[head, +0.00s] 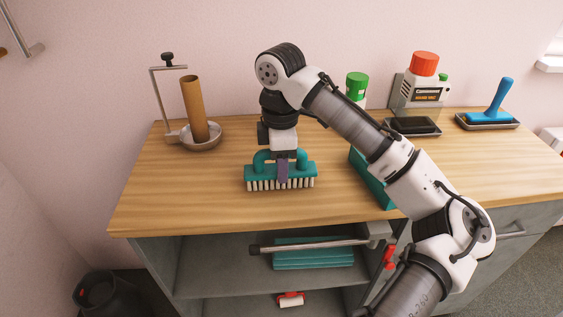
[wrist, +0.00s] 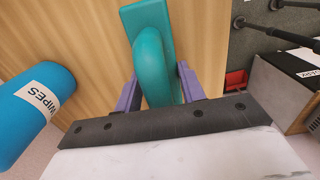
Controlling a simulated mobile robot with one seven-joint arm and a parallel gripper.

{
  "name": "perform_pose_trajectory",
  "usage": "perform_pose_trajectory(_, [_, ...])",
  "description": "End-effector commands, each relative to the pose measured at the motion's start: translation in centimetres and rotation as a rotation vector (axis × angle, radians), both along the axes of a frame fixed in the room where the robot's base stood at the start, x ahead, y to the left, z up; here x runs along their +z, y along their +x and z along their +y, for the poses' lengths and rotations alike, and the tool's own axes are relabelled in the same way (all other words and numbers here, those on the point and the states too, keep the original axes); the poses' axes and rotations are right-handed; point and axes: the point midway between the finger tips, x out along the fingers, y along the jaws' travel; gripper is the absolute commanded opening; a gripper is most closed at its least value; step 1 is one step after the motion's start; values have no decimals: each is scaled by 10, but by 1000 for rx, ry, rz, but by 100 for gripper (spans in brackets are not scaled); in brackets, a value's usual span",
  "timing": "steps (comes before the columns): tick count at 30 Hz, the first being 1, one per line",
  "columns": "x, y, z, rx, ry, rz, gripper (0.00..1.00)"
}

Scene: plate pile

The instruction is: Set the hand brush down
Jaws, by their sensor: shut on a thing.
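The hand brush (head: 257,171) is teal with pale bristles and an arched handle. In the head view it is level, bristles down, over the left-middle of the wooden worktop (head: 165,205). My gripper (head: 283,172) comes straight down on it and is shut on the handle. In the wrist view the purple fingers of my gripper (wrist: 158,92) lie on either side of the teal handle (wrist: 151,58). I cannot tell whether the bristles touch the wood. Part of the handle is hidden by the fingers.
A paper-roll stand (head: 200,138) is at the back left. A green-capped bottle (head: 357,82), a red-capped dispenser (head: 424,65) and a blue-handled tool (head: 501,100) stand at the back right. A blue wipes tub (wrist: 36,110) shows in the wrist view. Front-left worktop is clear.

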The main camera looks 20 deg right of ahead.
Motion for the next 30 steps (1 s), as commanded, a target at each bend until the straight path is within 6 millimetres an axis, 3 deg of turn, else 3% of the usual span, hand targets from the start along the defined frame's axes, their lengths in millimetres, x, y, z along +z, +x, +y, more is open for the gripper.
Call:
perform_pose_trajectory(10, [-3,0,0,-1,0,-1,21])
perform_pose_trajectory(11, [-3,0,0,-1,0,-1,44])
perform_pose_trajectory(15, [-3,0,0,-1,-1,-1,61])
perform_pose_trajectory(25, [0,0,0,-1,-1,-1,61])
perform_pose_trajectory(30, [22,1,-1,-2,-5,-2,61])
